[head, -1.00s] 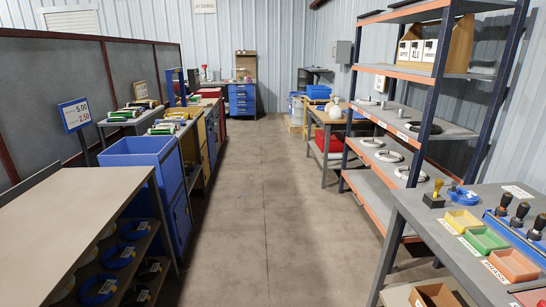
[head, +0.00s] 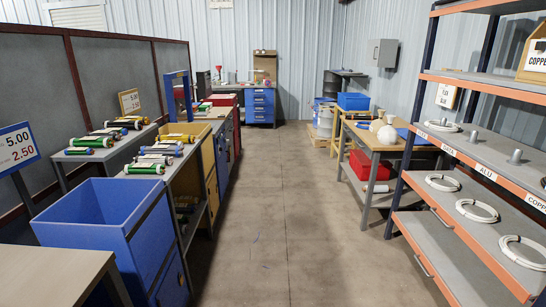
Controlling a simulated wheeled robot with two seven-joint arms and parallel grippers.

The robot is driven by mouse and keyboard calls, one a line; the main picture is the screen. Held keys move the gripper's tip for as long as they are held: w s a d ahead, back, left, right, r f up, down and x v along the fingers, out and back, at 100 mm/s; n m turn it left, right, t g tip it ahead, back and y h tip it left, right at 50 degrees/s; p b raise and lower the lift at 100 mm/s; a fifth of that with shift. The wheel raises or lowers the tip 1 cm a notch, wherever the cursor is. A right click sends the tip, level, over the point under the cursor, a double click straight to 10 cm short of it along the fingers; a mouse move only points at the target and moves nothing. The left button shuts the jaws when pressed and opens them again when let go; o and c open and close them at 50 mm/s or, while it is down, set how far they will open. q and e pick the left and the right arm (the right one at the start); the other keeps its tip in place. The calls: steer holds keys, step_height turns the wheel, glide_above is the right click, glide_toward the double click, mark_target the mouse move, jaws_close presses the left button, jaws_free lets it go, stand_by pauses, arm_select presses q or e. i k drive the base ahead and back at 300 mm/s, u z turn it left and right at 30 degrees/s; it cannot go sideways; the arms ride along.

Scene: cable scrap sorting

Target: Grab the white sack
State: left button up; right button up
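A white rounded lump that looks like the white sack (head: 387,135) sits on the wooden-topped table (head: 408,147) at the right, beyond the near shelf. A smaller pale shape (head: 377,125) is right beside or behind it; I cannot tell whether it is part of the same thing. Neither of my grippers shows in the head view.
A clear floor aisle (head: 284,220) runs ahead. On the left are a blue bin (head: 90,215) and benches with coloured rolls. The shelf rack (head: 480,175) with white cable coils (head: 477,210) edges the right. A blue crate (head: 353,101) stands behind the table.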

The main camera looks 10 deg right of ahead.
mark_target(387, 135)
steer(key=z, duration=0.1)
steer(key=i, duration=2.25)
steer(key=z, duration=1.25)
steer(key=i, duration=2.05)
steer(key=z, duration=1)
